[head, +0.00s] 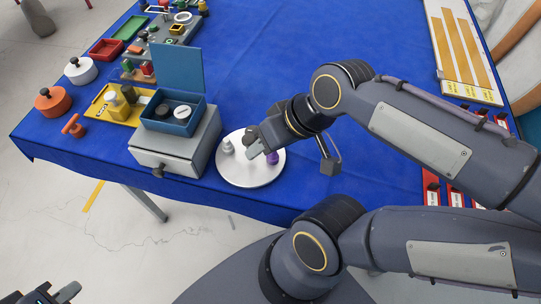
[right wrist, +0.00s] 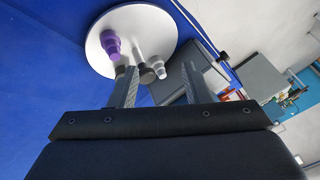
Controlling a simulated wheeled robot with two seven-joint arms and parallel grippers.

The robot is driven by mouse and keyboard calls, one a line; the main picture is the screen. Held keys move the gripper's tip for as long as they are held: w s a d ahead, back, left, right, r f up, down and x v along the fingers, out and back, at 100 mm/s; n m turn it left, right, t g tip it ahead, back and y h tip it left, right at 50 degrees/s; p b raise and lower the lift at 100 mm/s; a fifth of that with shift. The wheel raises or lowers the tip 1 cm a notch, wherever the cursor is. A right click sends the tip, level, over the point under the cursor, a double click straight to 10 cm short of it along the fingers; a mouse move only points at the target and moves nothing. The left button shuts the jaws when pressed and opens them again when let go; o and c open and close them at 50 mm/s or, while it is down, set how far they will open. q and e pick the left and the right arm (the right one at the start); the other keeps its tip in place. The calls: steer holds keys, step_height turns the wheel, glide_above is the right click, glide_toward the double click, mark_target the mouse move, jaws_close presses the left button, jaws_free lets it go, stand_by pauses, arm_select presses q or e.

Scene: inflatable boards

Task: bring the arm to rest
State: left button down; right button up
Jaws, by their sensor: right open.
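My right gripper (head: 262,150) is over the round white plate (head: 240,182) in the head view, its arm coming in from the right. In the right wrist view its two fingers (right wrist: 157,82) are apart, with nothing clearly held. A purple stepped piece (head: 272,157) stands on the plate, partly hidden by the gripper; it also shows in the right wrist view (right wrist: 110,42). A grey piece (head: 227,147) stands at the plate's left. A pale post with a dark end (right wrist: 145,72) appears between the fingertips, contact unclear. My left gripper (head: 62,293) is partly visible at the lower left corner, its jaw opening unclear.
A grey drawer box (head: 178,150) with an open blue box (head: 184,122) on top stands left of the plate. An orange pot (head: 53,101), a white pot (head: 80,70) and a yellow tray (head: 118,107) lie farther left. The blue cloth (head: 290,50) is clear behind.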

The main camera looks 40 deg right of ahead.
steer(key=shift+s+a+f+m+t, duration=0.15)
steer(key=shift+s+f+m, duration=0.15)
steer(key=shift+s+f, duration=0.2)
steer(key=shift+s+a+f+m+t, duration=0.15)
steer(key=shift+s+f+m, duration=0.2)
steer(key=shift+f, duration=0.25)
steer(key=shift+o, duration=0.8)
